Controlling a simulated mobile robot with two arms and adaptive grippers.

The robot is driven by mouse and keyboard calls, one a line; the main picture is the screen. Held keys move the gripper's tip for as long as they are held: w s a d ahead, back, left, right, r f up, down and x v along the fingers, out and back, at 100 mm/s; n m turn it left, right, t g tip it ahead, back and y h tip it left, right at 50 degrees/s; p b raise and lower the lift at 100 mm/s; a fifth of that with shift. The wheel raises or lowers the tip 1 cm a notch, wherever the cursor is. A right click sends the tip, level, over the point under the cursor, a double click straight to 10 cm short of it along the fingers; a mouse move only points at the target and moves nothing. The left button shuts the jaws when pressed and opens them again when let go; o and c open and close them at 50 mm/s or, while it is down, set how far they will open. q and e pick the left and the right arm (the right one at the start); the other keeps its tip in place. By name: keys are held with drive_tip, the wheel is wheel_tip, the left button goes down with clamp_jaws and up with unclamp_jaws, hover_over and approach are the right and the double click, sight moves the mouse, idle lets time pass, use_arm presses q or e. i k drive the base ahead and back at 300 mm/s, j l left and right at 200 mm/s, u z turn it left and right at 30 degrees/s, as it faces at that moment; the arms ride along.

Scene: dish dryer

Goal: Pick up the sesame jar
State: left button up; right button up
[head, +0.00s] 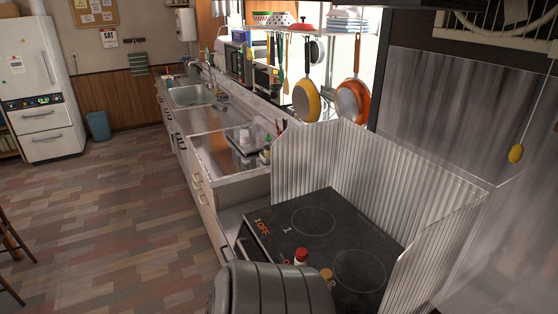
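A small jar with a red cap and pale body (301,257) stands on the near part of the black stove top (300,231). Close to its right is a small tan round top (326,274), perhaps another jar's lid. No label is readable, so I cannot tell which of the two is the sesame jar. A dark grey ribbed shape at the bottom centre, probably part of my own arm, hides the lower part of both. No fingertips of my left or right gripper show.
A corrugated metal guard (385,185) walls the stove's back and right side. An orange pan (352,101) and a yellow pan (306,100) hang behind it. Bottles (265,150) and a sink (190,95) lie along the counter. The floor at left is mostly clear.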

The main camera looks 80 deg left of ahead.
sight(327, 274)
drive_tip(key=u, duration=2.15)
